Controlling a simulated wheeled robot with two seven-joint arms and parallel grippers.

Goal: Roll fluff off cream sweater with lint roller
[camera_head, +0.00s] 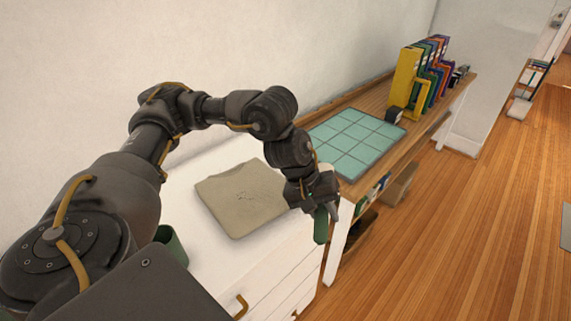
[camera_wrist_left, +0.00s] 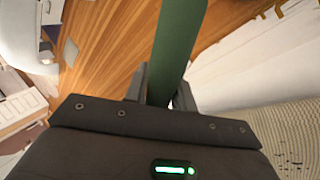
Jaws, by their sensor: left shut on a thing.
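The cream sweater (camera_head: 225,205) lies folded flat on the white dresser top, with small dark specks of fluff (camera_head: 245,196) near its middle. Its knit edge also shows at the lower right of the left wrist view (camera_wrist_left: 290,122). My left gripper (camera_head: 320,196) is shut on the green handle of the lint roller (camera_head: 321,226), just right of the sweater and beyond the dresser's right edge. The handle hangs down in the head view, and a pale part of the roller shows above the jaws. The green handle fills the top middle of the left wrist view (camera_wrist_left: 179,45). My right gripper is not in view.
A green container (camera_head: 172,240) stands partly hidden behind my left arm. A wooden-topped shelf (camera_head: 420,130) beyond the dresser carries a teal gridded mat (camera_head: 350,142) and several coloured binders (camera_head: 405,77). The wooden floor on the right is mostly clear.

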